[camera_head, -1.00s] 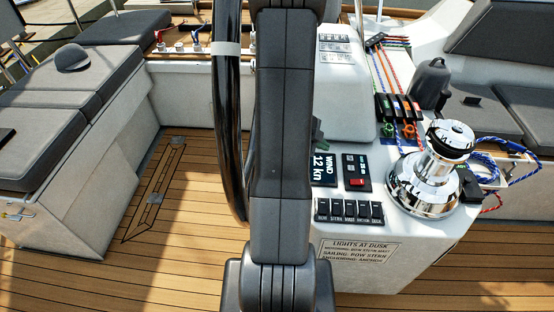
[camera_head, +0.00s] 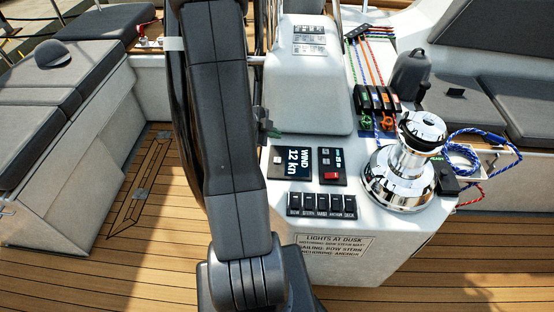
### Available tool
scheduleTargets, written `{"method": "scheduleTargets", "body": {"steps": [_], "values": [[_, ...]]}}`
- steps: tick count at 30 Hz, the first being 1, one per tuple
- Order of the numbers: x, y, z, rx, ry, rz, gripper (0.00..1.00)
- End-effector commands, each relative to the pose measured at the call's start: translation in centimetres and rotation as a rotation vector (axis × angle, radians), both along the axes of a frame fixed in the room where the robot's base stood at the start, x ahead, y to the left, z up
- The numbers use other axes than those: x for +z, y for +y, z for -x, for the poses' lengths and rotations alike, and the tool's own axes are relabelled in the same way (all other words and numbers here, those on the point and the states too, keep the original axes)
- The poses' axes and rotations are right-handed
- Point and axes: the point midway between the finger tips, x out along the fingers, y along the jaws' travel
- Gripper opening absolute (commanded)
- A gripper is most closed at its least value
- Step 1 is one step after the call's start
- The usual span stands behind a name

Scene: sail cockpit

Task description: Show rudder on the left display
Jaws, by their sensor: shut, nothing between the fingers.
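A small dark display (camera_head: 299,162) on the white console reads "WIND 12 kn". A small light square, perhaps a button, is at its left end. It is the only lit display I can make out; my arm may hide others. My gripper (camera_head: 268,127) shows only in part as a dark shape at the right edge of my arm, in front of the console and above the display in the picture. It looks shut and empty, apart from the display. I see no word "rudder".
Right of the display is a panel with a red switch (camera_head: 331,176). Below is a row of black rocker switches (camera_head: 322,205). A chrome winch (camera_head: 403,170), coloured rope clutches (camera_head: 377,99) and a blue rope (camera_head: 462,157) stand right. The steering wheel (camera_head: 177,120) is left, partly behind my arm.

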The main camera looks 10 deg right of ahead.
Motion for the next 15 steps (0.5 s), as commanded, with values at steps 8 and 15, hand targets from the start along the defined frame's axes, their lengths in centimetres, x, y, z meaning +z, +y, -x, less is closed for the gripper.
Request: {"method": "scheduleTargets", "body": {"steps": [8, 15], "values": [[-1.5, 0.0, 0.0, 0.0, 0.0, 0.0, 0.0], [-3.9, 0.0, 0.0, -0.001, -0.001, 0.0, 0.0]]}}
